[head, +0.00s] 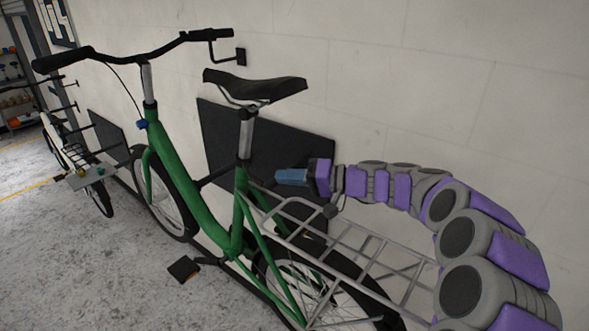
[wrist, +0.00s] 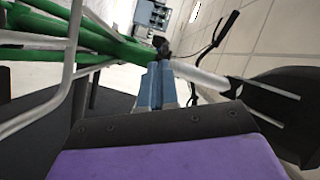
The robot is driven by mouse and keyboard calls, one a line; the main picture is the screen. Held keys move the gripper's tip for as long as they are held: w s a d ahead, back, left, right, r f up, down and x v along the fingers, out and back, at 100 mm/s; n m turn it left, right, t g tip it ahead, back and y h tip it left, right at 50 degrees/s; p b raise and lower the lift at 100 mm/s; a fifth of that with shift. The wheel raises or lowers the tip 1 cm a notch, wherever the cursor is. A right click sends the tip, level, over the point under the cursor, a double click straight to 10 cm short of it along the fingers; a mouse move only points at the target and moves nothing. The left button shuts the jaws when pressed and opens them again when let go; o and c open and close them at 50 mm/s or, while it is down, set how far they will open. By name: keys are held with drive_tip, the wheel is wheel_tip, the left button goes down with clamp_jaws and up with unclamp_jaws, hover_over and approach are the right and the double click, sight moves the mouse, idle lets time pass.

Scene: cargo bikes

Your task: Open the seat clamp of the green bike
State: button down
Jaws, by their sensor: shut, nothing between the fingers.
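The green bike (head: 178,170) stands along the wall with its black saddle (head: 255,87) on a silver seat post (head: 246,135). The seat clamp (head: 243,161) is the small dark part where the post enters the green frame; its lever cannot be made out. My gripper (head: 277,177) is shut and empty, with blue fingers pointing left, a little right of the clamp and above the rear rack. In the wrist view the closed fingertips (wrist: 158,66) point toward the dark clamp area (wrist: 161,45), with the seat post (wrist: 200,77) to the right. Contact cannot be told.
The silver rear rack (head: 345,250) lies below and in front of my arm. A dark wall panel (head: 275,140) is behind the seat post. Another bike (head: 85,172) stands farther left. Open concrete floor (head: 60,260) is at the left.

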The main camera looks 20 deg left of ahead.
drive_tip(key=shift+s+a+f, duration=0.15)
drive_tip(key=shift+a+f, duration=0.05)
drive_tip(key=shift+a, duration=0.45)
drive_tip(key=shift+s+a+f, duration=0.15)
drive_tip(key=shift+a+f, duration=0.05)
drive_tip(key=shift+a, duration=0.4)
drive_tip(key=shift+d, duration=0.1)
drive_tip(key=shift+d+b, duration=0.15)
drive_tip(key=shift+b, duration=0.15)
drive_tip(key=shift+s+d+m+t+b, duration=0.15)
drive_tip(key=shift+s+m+t+b, duration=0.25)
drive_tip(key=shift+b, duration=0.15)
drive_tip(key=shift+w, duration=0.1)
